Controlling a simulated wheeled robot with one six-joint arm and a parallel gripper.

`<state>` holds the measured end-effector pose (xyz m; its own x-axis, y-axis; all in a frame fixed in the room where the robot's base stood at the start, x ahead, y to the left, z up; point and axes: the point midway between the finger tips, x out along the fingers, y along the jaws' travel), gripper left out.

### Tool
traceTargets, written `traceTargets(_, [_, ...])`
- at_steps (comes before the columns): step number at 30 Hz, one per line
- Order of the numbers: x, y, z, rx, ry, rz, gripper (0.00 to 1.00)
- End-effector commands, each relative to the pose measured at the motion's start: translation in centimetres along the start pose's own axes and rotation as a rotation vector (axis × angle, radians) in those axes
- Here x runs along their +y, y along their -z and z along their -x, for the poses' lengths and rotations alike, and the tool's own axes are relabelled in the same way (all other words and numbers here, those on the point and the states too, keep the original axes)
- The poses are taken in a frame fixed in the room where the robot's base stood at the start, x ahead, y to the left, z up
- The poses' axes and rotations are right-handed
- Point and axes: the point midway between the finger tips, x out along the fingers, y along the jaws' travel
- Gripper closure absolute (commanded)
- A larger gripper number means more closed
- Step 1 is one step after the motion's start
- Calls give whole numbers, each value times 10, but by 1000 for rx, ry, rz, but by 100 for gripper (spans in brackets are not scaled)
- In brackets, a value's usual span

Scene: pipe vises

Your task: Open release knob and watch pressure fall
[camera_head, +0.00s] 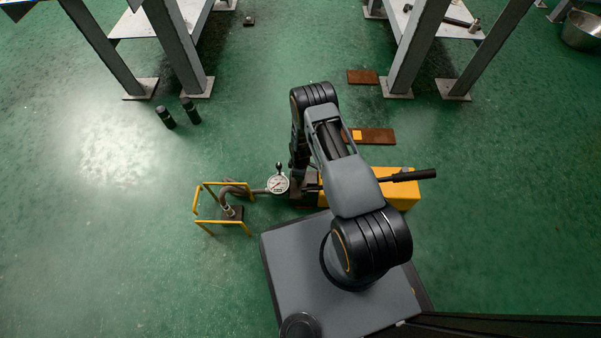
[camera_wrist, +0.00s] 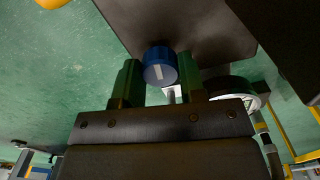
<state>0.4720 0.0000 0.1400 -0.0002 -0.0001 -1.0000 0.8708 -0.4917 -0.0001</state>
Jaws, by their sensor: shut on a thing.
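A blue release knob (camera_wrist: 160,66) with a white mark on its face shows in the wrist view. My gripper (camera_wrist: 159,82) has one finger on each side of the knob and is shut on it. In the head view my arm hides the knob and most of my gripper. A round white-faced pressure gauge (camera_head: 278,184) stands left of the arm on the pump. Its needle is too small to read surely. In the wrist view the gauge (camera_wrist: 249,90) is seen at a slant. The yellow pump body (camera_head: 401,189) with a black lever (camera_head: 413,175) lies partly under my arm.
A hose (camera_head: 229,190) runs from the gauge to a yellow frame (camera_head: 210,222) at left. Brown plates (camera_head: 376,135) lie beyond the pump. Table legs (camera_head: 184,50) stand farther back. The left floor is clear.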

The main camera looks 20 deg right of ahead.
Motion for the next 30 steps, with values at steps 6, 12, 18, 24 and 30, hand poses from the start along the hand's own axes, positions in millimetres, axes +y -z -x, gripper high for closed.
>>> traceTargets(6, [0,1,0,1,-2,1,59])
traceTargets(12, [0,1,0,1,-1,0,40])
traceTargets(18, [0,0,0,0,-1,-2,37])
traceTargets(24, [1,1,12,1,-2,-1,37])
traceTargets(30, [1,1,51,1,-2,-1,37])
